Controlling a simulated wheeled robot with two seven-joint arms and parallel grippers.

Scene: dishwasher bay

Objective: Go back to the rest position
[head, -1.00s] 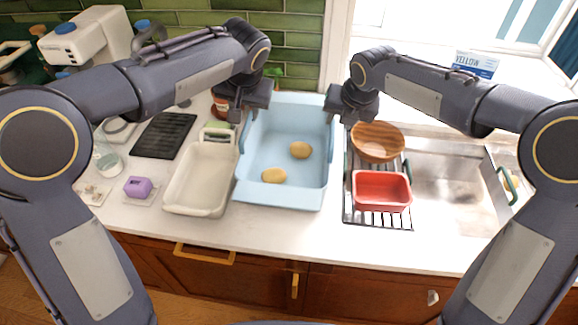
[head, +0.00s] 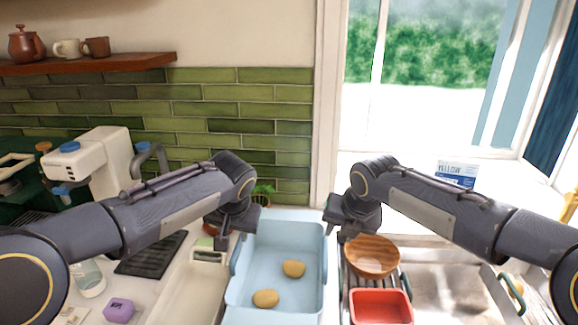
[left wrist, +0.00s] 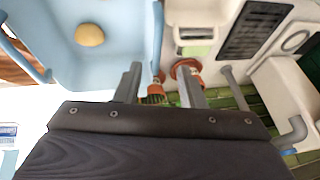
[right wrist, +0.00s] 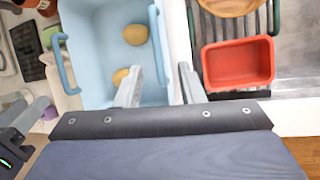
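My left gripper (head: 222,240) hangs near the left edge of a light blue tub (head: 280,240) in the head view. Its two fingers stand apart with nothing between them in the left wrist view (left wrist: 160,85). My right gripper (head: 345,232) is near the tub's right edge and left of a wooden bowl (head: 372,262). Its fingers are also apart and empty in the right wrist view (right wrist: 158,85). Two yellowish potato-like items (head: 293,268) lie in the tub, away from both grippers.
A red tray (head: 380,307) and the wooden bowl sit on a rack beside the metal sink (head: 440,290). A pale tray (head: 192,295) stands left of the tub. A white coffee machine (head: 95,165), black mat (head: 150,254) and purple block (head: 118,310) are further left.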

